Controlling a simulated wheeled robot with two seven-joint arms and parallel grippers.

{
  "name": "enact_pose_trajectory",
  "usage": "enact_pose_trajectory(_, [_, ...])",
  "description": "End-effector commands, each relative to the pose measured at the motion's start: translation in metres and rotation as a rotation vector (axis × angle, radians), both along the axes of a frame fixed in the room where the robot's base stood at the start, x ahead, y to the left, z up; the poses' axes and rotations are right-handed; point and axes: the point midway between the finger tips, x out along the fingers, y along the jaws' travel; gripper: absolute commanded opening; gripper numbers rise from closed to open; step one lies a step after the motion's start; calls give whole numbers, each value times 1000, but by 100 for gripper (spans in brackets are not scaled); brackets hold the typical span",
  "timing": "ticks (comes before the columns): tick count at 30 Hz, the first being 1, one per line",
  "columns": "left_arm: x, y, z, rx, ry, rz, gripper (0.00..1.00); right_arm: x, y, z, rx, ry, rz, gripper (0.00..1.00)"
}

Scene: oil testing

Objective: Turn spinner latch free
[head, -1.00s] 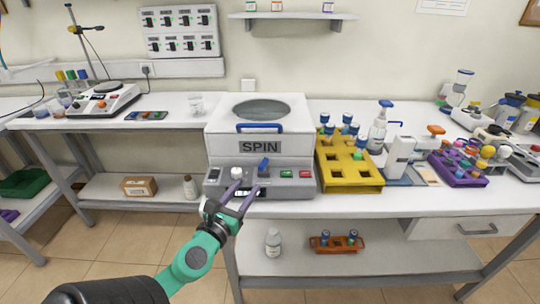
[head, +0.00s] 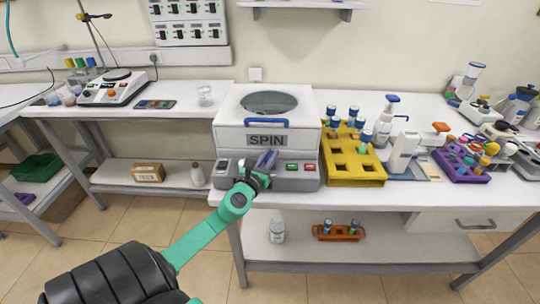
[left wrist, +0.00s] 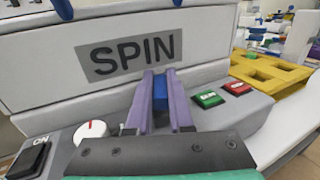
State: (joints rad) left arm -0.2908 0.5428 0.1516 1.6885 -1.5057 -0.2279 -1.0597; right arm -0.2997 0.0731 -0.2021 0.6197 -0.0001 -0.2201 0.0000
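The grey and white SPIN machine (head: 266,137) stands on the bench, with a grey control panel at its front. Its blue latch (left wrist: 160,92) rises from the panel between my purple fingers in the left wrist view. My left gripper (head: 266,158) is at the panel, one finger on each side of the latch. Blue fills the gap between the fingertips, and the fingers look shut on it. In the head view the fingers and wrist largely hide the latch. My right gripper does not show.
On the panel are a white knob (left wrist: 91,134), a black ON switch (left wrist: 29,160), a green button (left wrist: 208,99) and a red button (left wrist: 236,88). A blue handle (head: 266,123) is on the lid's front. A yellow rack (head: 361,172) stands close on the right.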

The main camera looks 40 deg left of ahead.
Motion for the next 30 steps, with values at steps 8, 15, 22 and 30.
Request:
enact_pose_trajectory(8, [0, 1, 6, -6, -2, 48, 0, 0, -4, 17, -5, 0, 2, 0])
enact_pose_trajectory(15, [1, -1, 5, -8, -2, 315, 0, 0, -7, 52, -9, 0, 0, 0])
enact_pose_trajectory(22, [0, 0, 1, 0, -1, 401, 0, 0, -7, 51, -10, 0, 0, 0])
enact_pose_trajectory(30, [0, 0, 0, 0, -1, 399, 50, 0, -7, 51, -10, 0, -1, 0])
